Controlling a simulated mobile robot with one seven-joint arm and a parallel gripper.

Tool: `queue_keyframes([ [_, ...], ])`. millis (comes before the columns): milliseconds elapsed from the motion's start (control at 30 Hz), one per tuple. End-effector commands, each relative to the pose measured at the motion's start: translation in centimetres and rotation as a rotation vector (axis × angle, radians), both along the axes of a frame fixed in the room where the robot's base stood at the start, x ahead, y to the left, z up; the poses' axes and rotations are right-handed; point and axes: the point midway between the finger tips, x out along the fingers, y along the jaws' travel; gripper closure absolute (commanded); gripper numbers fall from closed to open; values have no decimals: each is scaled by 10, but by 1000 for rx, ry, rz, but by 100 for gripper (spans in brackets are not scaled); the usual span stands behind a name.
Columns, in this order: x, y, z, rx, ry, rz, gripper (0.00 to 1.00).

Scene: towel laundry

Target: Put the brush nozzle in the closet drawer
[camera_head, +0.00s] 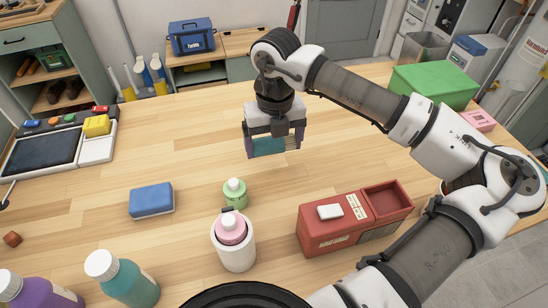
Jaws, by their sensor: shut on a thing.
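My gripper (274,137) hangs over the middle of the wooden table, pointing down. It is shut on a flat teal piece with a pale bristle-like edge, which looks like the brush nozzle (268,147). The nozzle lies between the two purple-tinted fingers; whether it touches the table is hard to tell. A grey-green closet (62,40) stands at the far left, beyond the table. Its upper drawer (24,36) has a dark handle and looks shut. Shoes and other items sit on its open shelves below.
The wooden table (190,140) is clear around my gripper. A blue sponge (151,200), green bottle (235,194), white cup (236,255) and red box (330,238) stand nearer. A green box (434,84) is at right, a dark tray (42,150) at left.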

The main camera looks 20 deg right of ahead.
Motion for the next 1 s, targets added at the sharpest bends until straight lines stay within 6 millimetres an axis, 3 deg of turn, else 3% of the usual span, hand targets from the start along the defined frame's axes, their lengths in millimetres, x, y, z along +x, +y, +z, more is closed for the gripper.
queue_keyframes([
  [300, 1, 0, 81, -4, -3, -1, 39],
  [500, 0, 0, 118, -1, -2, 0, 39],
  [633, 1, 0, 132, 0, -2, -1, 39],
  [1000, 0, 0, 134, 0, 0, 1, 39],
])
